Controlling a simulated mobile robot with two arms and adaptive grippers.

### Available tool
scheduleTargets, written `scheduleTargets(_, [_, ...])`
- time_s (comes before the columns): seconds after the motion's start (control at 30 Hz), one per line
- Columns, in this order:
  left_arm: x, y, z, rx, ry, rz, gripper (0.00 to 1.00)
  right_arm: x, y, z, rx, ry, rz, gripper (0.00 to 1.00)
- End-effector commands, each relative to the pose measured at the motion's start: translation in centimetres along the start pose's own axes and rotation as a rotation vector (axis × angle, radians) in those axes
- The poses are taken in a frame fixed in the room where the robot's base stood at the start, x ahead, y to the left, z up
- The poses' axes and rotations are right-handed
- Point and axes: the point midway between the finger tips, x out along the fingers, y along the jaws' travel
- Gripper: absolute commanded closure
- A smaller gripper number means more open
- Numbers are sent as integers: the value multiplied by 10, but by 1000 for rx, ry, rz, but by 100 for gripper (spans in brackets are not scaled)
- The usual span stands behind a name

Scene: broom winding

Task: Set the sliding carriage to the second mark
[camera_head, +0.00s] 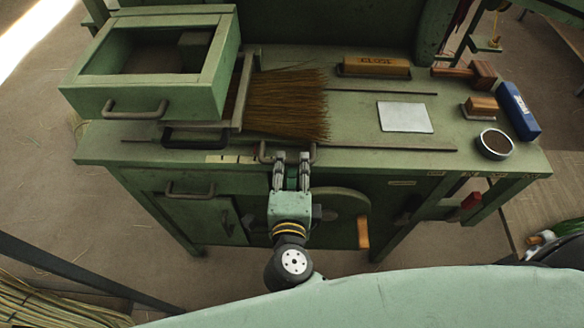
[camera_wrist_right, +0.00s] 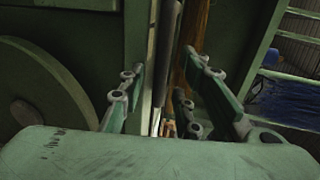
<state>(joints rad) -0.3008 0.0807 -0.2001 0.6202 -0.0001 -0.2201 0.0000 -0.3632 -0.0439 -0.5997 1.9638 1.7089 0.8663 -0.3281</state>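The sliding carriage appears to be the metal frame (camera_head: 243,92) across the base of the brown bristles (camera_head: 288,98), at the left of the green bench. A pale strip with dark marks (camera_head: 232,159) lies on the bench's front edge. A grey U-shaped handle (camera_head: 264,152) sits at that edge, just right of the strip. My right gripper (camera_head: 292,157) is at this handle, its fingers overlapping it. In the right wrist view my gripper (camera_wrist_right: 165,80) has its fingers apart, with a dark bar (camera_wrist_right: 173,55) beyond the gap. I cannot tell whether it touches the handle. My left gripper is not in view.
Two rails (camera_head: 400,149) run along the bench top. An open green box (camera_head: 150,95) stands at the left. A wooden block (camera_head: 376,67), a pale plate (camera_head: 405,117), a round tin (camera_head: 495,144) and a blue box (camera_head: 518,111) lie to the right. A crank wheel (camera_head: 340,215) is below.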

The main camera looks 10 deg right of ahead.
Motion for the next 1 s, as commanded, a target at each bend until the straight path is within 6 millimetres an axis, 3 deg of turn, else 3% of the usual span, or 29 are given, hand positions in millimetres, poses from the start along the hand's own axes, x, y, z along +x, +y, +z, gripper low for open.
scheduleTargets(0.27, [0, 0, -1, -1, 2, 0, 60, -9, 0, 0, -2, -1, 0, 69])
scheduleTargets(0.7, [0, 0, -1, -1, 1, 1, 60, -96, 1, 0, -2, -1, 3, 69])
scheduleTargets(1.0, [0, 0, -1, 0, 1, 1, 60, -120, 0, 0, -1, 0, -1, 69])
